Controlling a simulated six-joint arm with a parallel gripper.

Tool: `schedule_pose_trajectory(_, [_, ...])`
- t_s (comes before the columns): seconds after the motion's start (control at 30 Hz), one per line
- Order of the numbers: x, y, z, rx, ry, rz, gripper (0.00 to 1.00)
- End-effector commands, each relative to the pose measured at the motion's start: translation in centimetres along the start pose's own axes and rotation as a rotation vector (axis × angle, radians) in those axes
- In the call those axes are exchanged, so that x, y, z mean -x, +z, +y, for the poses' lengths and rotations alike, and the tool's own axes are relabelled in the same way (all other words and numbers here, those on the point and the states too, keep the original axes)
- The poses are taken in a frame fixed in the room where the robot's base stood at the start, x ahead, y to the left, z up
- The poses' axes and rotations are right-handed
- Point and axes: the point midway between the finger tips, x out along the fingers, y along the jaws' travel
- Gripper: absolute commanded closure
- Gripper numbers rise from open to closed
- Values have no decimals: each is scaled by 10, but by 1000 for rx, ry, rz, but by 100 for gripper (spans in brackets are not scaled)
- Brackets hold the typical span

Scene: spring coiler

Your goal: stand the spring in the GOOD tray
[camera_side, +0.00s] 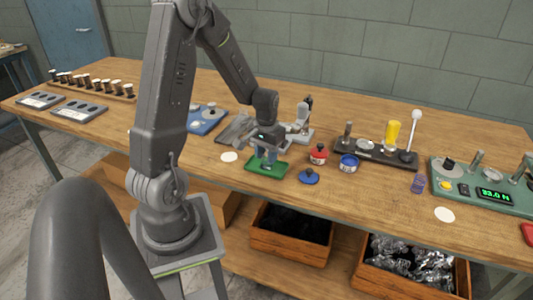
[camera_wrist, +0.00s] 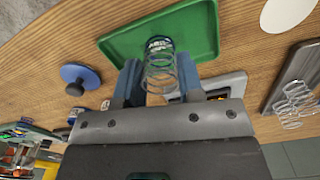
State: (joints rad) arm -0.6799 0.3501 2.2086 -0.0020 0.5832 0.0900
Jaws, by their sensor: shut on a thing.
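My gripper (camera_side: 267,157) is at the green tray (camera_side: 262,171) on the bench, with its fingers just over the tray in the side view. In the wrist view my gripper (camera_wrist: 155,85) is shut on a silver coil spring (camera_wrist: 159,70). The spring's far end overlaps the inner edge of the green tray (camera_wrist: 190,30). I cannot tell whether the spring touches the tray floor. The spring itself is hard to make out in the side view. Any label on the tray is not readable.
A blue knobbed lid (camera_side: 309,177), a red jar (camera_side: 319,155) and a blue jar (camera_side: 348,163) stand right of the tray. A white disc (camera_side: 229,157) lies left of the tray.

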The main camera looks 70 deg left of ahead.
Motion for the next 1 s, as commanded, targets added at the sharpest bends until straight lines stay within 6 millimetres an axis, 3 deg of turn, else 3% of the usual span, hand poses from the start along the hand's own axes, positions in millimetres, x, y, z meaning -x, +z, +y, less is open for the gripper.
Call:
schedule_pose_trajectory(0.47, [-5, 0, 0, 0, 0, 0, 79])
schedule_pose_trajectory(0.5, [-5, 0, 0, 0, 0, 0, 64])
schedule_pose_trajectory(0.7, [-5, 0, 0, 0, 0, 0, 44])
schedule_pose_trajectory(0.8, [-5, 0, 0, 0, 0, 0, 36])
schedule_pose_trajectory(0.93, [-5, 0, 0, 0, 0, 0, 36])
schedule_pose_trajectory(1.0, [-5, 0, 0, 0, 0, 0, 31])
